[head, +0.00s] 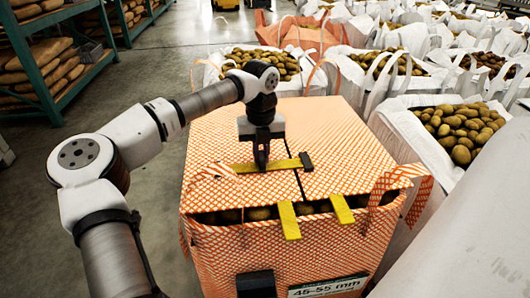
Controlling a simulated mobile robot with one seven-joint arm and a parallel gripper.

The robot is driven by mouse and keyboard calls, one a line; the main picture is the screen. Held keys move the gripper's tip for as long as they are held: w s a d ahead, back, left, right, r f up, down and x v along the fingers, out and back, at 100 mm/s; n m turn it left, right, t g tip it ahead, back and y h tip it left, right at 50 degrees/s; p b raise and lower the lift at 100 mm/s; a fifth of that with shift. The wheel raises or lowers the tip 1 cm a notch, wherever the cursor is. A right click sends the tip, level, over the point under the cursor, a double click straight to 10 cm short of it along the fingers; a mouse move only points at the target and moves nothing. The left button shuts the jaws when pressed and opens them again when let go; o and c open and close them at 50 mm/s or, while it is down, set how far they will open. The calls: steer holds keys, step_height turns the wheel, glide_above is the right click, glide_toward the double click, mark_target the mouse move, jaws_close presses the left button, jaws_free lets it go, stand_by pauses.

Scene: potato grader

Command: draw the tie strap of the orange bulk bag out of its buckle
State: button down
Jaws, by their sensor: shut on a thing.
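The orange bulk bag (350,150) stands in front of me in the head view, filled with potatoes and covered by orange patterned flaps. A yellow tie strap (285,164) lies across its top, left to right. The black buckle (306,161) is at the strap's right end; whether the strap still passes through it I cannot tell. My gripper (262,165) points down and is shut on the strap, left of the buckle. The fingertips partly hide the strap there.
Two more yellow straps (289,220) (342,208) hang over the bag's front edge. Potatoes show in the gap below the flaps. White potato bags (400,118) crowd the right and back. A green rack (30,60) with sacks stands at left; floor is clear between.

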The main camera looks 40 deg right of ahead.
steer(key=w+a, duration=0.2)
steer(key=a, duration=0.1)
steer(key=w+a, duration=0.1)
steer(key=a, duration=0.1)
steer(key=shift+w+a, duration=0.25)
steer(key=c, duration=1.4)
jaws_free()
steer(key=shift+a, duration=0.1)
steer(key=shift+c, duration=0.2)
step_height(320, 180, up, 14)
steer(key=shift+f, duration=0.1)
